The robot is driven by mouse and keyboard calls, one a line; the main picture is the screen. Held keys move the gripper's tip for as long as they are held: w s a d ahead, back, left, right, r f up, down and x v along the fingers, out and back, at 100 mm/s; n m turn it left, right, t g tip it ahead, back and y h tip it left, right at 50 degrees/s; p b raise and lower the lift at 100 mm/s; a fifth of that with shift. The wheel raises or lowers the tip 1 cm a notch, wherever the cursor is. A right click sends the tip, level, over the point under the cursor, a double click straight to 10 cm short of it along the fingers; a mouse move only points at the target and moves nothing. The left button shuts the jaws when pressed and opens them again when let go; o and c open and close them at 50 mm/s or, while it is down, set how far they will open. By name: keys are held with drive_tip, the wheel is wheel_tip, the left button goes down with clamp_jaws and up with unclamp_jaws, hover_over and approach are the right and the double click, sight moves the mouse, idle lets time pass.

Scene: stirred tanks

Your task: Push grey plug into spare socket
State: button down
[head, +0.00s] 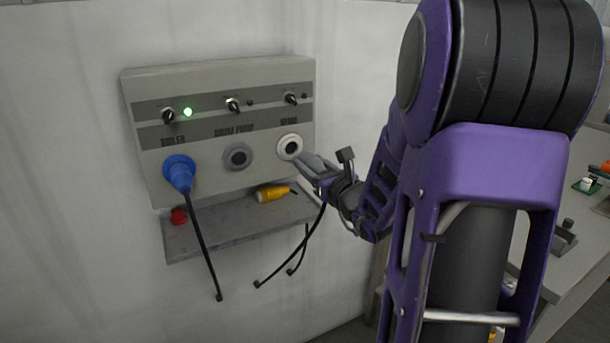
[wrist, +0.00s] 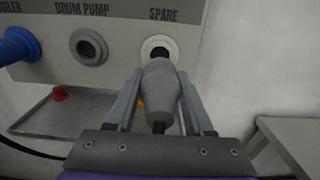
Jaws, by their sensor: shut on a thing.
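The grey plug (wrist: 160,90) is held between the two fingers of my gripper (wrist: 158,98). In the wrist view its front end points at the spare socket (wrist: 158,47), a pale ring with a dark middle under the word SPARE. The plug's front overlaps the lower part of the socket there, and I cannot tell if it touches. In the head view the spare socket (head: 289,147) shows at the right of the panel. My gripper (head: 318,172) is just right of and below it, with the grey plug (head: 309,160) partly hidden. A black cable hangs below.
A blue plug (head: 179,173) sits in the boiler socket. The drum pump socket (head: 237,156) is empty. A yellow plug (head: 272,193) and a red part (head: 179,216) lie on the grey shelf (head: 225,230) under the panel. A bench (head: 575,245) stands at the right.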

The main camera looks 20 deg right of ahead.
sight(300, 155)
drive_tip(key=shift+w, duration=0.15)
drive_tip(key=shift+w+a, duration=0.1)
drive_tip(key=shift+w, duration=2.7)
drive_tip(key=shift+b, duration=0.55)
drive_tip(key=shift+w, duration=0.4)
idle(0.6)
drive_tip(key=shift+c, duration=1)
unclamp_jaws()
drive_tip(key=shift+s, duration=0.15)
